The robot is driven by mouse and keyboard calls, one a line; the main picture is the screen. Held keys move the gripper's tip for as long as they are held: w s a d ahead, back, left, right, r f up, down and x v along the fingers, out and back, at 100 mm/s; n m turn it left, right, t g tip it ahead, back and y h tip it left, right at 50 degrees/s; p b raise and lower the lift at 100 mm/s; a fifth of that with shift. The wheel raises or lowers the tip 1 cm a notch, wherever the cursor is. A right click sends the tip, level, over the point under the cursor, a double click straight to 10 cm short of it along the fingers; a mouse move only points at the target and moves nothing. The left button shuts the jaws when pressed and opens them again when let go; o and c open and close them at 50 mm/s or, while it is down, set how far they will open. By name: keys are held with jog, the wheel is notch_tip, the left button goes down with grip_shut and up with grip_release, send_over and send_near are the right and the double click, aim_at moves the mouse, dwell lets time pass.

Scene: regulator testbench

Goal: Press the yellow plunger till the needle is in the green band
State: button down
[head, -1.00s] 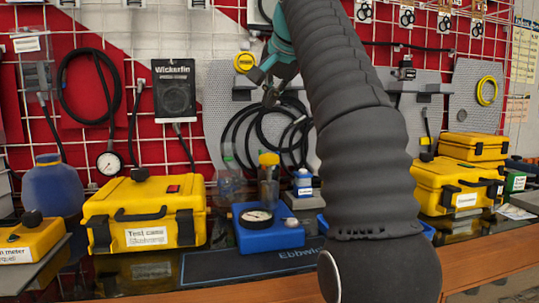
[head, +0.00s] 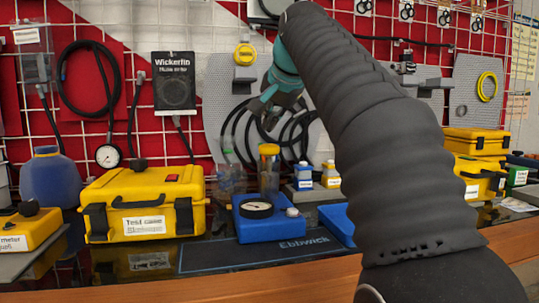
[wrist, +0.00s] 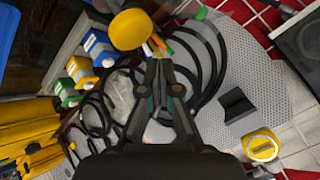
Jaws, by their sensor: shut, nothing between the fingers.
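The yellow plunger (head: 268,150) is the cap on top of a clear upright cylinder by the blue gauge unit (head: 270,230). From above, the plunger shows as a yellow disc (wrist: 131,29) in the wrist view. The unit's round gauge (head: 256,209) has a white face; its needle and green band are too small to read. My gripper (head: 262,102) points down in the head view, above and apart from the plunger. In the wrist view its fingers (wrist: 158,64) are shut and empty, with the plunger beyond and left of the tips.
A yellow test case (head: 145,205) stands left of the unit. Small blue-and-white (head: 304,178) and yellow-and-white (head: 331,176) bottles stand to the right, near my arm. A dark mat (head: 215,260) lies in front.

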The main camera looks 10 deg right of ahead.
aim_at(270, 145)
jog(key=shift+f+b, duration=0.3)
jog(key=shift+f, duration=0.4)
jog(key=shift+f, duration=0.15)
dwell(0.9)
jog(key=shift+f, duration=0.25)
jog(key=shift+f+b, duration=1.35)
jog(key=shift+f, duration=0.3)
dwell(1.8)
jog(key=shift+r, duration=0.1)
jog(key=shift+r+p, duration=1.95)
jog(key=shift+p, duration=0.3)
notch_tip(270, 145, up, 3)
jog(key=p, duration=0.2)
jog(key=shift+p, duration=0.4)
jog(key=shift+r, duration=1)
